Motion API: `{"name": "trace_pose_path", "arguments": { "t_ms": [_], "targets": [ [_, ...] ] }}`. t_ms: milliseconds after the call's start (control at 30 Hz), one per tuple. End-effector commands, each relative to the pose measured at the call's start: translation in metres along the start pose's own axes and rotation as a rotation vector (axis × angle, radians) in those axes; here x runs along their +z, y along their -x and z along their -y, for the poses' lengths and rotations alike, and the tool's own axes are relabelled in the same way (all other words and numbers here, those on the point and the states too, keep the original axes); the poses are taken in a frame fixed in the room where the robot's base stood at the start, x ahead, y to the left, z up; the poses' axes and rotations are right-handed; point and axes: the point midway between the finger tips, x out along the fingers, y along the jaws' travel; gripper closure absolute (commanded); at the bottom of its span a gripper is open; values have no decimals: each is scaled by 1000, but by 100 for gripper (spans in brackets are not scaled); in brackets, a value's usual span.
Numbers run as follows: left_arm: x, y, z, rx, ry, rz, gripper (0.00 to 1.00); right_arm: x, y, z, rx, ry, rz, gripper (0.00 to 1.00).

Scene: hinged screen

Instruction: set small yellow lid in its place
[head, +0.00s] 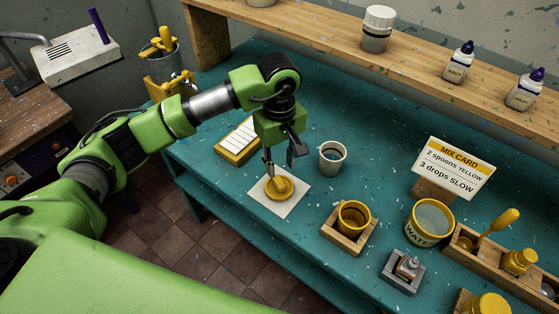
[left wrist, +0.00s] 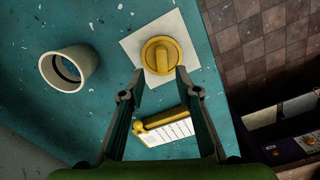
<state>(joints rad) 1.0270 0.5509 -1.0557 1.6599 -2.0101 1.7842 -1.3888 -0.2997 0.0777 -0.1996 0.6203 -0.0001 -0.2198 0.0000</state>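The small yellow lid (head: 280,187), round with a raised bar grip, lies on a white square sheet (head: 293,205) on the teal bench. In the left wrist view the lid (left wrist: 160,54) shows just beyond the fingertips. My left gripper (head: 281,165) points down over the lid, its fingers apart; in the left wrist view the gripper (left wrist: 161,76) is empty. A yellow cup (head: 354,216) with an open top stands in a wooden holder (head: 345,241) to the right. My right gripper is not in view.
A white cup (head: 332,157) stands right of the gripper, and a yellow-edged notepad (head: 238,143) lies behind left. Farther right are a water tub (head: 429,222), a grey block with a small bottle (head: 405,269), a mix card (head: 455,167) and a wooden tray (head: 503,272).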

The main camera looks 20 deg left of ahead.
Motion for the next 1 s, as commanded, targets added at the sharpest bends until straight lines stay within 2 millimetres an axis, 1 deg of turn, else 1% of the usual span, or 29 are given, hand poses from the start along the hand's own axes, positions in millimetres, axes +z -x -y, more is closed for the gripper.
{"name": "trace_pose_path", "arguments": {
  "t_ms": [67, 267, 467, 700, 733, 767, 800, 833, 867, 1000],
  "targets": [
    [-5, -1, 3, -13, -1, -14, 69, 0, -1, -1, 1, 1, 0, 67],
    [-5, -14, 3, -14, 0, -13, 69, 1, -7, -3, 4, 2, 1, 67],
    [-4, -40, 4, -14, 1, -11, 69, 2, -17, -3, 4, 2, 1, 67],
    [-4, -77, 4, -13, 1, -9, 69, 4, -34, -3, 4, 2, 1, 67],
    [-4, -76, 4, -12, 1, -10, 72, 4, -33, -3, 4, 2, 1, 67],
    [-5, -72, 3, -10, 1, -11, 80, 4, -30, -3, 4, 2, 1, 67],
    [-5, -72, 3, -11, 1, -11, 90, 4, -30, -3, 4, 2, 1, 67],
    [-5, -72, 3, -11, 1, -11, 98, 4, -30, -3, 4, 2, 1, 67],
    [-5, -72, 3, -11, 1, -11, 100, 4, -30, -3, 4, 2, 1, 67],
    [-4, -72, 4, -11, 1, -11, 100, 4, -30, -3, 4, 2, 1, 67]
  ]
}}
